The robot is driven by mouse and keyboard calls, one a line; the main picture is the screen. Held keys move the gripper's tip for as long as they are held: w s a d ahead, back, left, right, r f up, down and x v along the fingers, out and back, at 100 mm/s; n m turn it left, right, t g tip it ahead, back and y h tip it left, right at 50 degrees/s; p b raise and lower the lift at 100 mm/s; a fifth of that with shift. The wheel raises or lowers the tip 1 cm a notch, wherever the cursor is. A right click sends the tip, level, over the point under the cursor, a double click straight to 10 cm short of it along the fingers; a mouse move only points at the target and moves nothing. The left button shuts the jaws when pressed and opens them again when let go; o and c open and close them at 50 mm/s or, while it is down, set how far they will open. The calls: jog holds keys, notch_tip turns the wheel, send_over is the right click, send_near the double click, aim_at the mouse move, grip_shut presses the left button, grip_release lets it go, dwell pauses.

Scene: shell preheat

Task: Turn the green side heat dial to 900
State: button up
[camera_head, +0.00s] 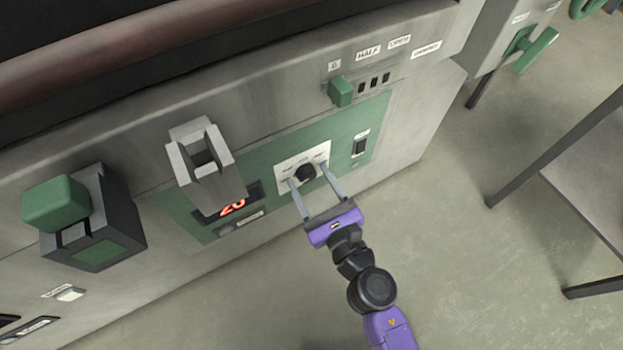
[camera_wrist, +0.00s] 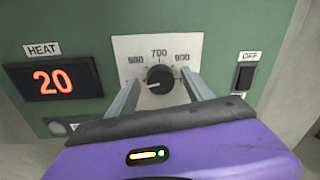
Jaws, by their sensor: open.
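The heat dial is a black round knob (camera_head: 306,174) on a white plate in the green panel (camera_head: 362,127). In the wrist view the knob (camera_wrist: 160,79) has a scale around it, with 700 at the top, 900 at the right and what looks like 500 at the left. Its pale pointer line points left, near the low end. My gripper (camera_head: 308,175) is open, with one finger on each side of the knob. Gaps show between fingers and knob in the wrist view (camera_wrist: 160,77); exact fingertip depth is unclear.
A red display (camera_wrist: 53,80) labelled HEAT reads 20. A switch (camera_wrist: 245,77) marked OFF is right of the dial. A grey bracket (camera_head: 205,160) juts out left of the dial, and a green slider handle (camera_head: 340,91) sits above.

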grip_shut()
